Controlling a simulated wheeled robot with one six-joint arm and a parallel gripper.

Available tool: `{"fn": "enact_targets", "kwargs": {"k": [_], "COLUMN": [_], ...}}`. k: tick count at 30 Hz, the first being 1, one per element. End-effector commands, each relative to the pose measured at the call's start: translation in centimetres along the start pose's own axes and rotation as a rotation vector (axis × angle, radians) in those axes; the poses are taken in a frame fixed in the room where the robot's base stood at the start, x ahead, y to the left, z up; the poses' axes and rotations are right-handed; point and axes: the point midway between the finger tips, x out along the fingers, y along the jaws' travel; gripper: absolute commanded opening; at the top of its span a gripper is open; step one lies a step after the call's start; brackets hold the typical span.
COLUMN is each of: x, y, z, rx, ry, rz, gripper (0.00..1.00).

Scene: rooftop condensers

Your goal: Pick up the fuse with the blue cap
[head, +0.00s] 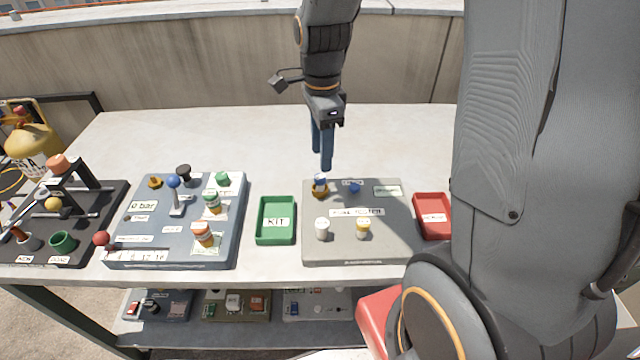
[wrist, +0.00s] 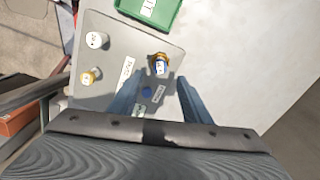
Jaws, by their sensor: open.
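The fuse with the blue cap (head: 320,181) stands in a brass-coloured socket at the back left of the grey fuse tester (head: 345,257). In the wrist view the fuse (wrist: 160,68) shows a white body with blue, just beyond the fingertips and roughly centred between them. My gripper (head: 321,160) points down close above the fuse, with its blue fingers apart and nothing between them. The gripper (wrist: 158,82) also shows open in the wrist view. I cannot tell whether either finger touches the fuse.
A white-capped fuse (head: 322,228) and a yellow-capped fuse (head: 363,227) stand at the tester's front. A blue knob (head: 354,187) is right of the blue-capped fuse. A green tray (head: 276,239) lies left, a red tray (head: 433,233) right. The bench behind is clear.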

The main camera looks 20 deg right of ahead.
Motion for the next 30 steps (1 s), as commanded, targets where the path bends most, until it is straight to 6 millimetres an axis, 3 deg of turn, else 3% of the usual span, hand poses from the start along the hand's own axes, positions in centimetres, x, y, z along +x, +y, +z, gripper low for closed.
{"fn": "enact_targets", "kwargs": {"k": [18, 28, 30], "x": [5.9, 6.4, 6.4], "y": [0.1, 0.0, 0.1], "z": [0.3, 0.3, 0.3], "rx": [-0.003, -0.003, -0.003], "ry": [0.000, 0.000, 0.000], "rz": [0.002, 0.000, 0.000], "gripper": [0.44, 0.44, 0.35]}}
